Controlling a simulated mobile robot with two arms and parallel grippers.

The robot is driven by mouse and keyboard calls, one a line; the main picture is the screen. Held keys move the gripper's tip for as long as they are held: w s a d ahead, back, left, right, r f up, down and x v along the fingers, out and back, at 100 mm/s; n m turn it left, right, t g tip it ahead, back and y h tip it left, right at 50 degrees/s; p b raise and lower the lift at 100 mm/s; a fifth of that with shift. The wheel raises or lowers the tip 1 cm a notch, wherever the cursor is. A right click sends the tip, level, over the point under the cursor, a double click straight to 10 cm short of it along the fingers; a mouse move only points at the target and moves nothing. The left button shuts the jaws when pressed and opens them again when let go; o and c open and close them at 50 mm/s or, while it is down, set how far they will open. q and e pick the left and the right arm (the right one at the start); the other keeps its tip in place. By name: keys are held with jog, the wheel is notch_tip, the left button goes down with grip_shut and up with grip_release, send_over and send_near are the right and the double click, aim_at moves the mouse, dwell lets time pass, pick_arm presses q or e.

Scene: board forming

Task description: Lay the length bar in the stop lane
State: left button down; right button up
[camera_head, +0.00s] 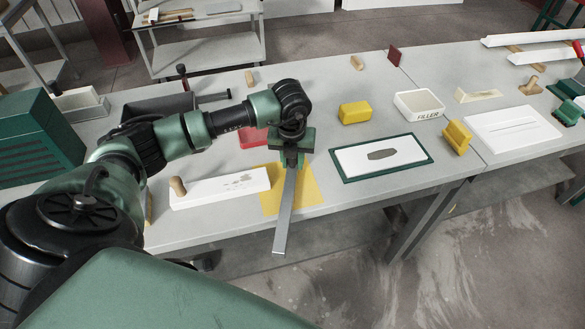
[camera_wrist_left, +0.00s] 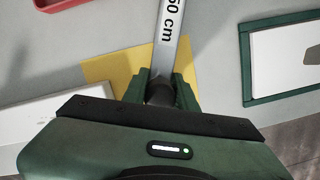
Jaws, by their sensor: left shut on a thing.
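The length bar (camera_head: 286,212) is a long, flat grey metal bar. My left gripper (camera_head: 291,158) is shut on it near its far end in the head view. The bar slants down toward the front there, over a yellow sheet (camera_head: 308,188), and its near end sticks out past the bench's front edge. I cannot make out which part of the bench is the stop lane. My right gripper is not in view.
On the bench (camera_head: 240,222), a white slab (camera_head: 225,188) with a wooden knob lies left of the bar. A green-framed white panel (camera_head: 345,160) lies to the right. Beyond are a yellow block (camera_head: 354,113) and a FILLER tray (camera_head: 418,104). A red tray (camera_head: 252,138) sits behind my gripper.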

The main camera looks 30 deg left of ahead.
pick_arm(q)
jog(key=shift+w+r, duration=0.1)
dwell(0.4)
jog(key=shift+r, duration=0.6)
notch_tip(320, 180, up, 18)
jog(key=b, duration=0.4)
jog(key=s+d+f+n+g, duration=0.1)
jog(key=s+d+n, duration=0.4)
jog(key=n, duration=1)
jog(key=s+d+f+n+g, duration=0.2)
jog(key=s+d+n, duration=0.4)
jog(key=n, duration=0.9)
jog(key=shift+d+f+n+h, duration=0.35)
jog(key=shift+d+f, duration=0.45)
jog(key=shift+d, duration=0.45)
